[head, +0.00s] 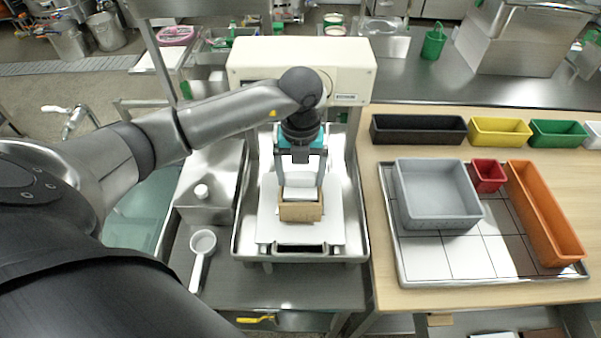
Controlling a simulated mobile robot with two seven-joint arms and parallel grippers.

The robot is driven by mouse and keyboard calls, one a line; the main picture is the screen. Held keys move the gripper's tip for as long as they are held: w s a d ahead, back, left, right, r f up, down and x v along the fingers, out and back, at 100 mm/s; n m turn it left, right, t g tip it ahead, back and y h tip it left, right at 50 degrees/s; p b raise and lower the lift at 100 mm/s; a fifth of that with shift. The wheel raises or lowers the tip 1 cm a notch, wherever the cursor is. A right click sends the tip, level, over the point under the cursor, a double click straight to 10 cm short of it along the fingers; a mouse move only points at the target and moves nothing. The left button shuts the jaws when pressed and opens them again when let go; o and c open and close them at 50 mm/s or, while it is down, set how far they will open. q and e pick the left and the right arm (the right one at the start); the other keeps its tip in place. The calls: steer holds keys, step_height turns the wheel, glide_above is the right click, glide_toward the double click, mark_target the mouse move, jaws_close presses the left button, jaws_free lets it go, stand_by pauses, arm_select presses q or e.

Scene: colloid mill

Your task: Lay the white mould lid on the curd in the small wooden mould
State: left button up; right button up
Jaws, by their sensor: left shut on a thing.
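My left gripper (300,182) reaches in from the left and points down at the middle of the view. It is shut on the white mould lid (300,193). The lid is at the top of the small wooden mould (300,212), over its opening. I cannot tell whether the lid touches the curd or hangs just above it. The curd is hidden by the lid and gripper. The mould stands on a white board (270,228) in a steel tray (352,232). My right gripper is out of view.
A white ladle (201,247) lies left of the tray. A cream machine housing (345,75) stands behind the gripper. On the wooden table at the right are a grey bin (435,197), a red bin (487,175) and an orange bin (545,220) on a gridded tray.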

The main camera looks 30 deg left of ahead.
arm_select(q)
steer(key=shift+f+b, duration=0.45)
steer(key=shift+f, duration=0.25)
stand_by(0.6)
steer(key=o, duration=1.1)
steer(key=shift+r, duration=0.1)
steer(key=shift+r+p, duration=2.95)
steer(key=shift+r, duration=0.5)
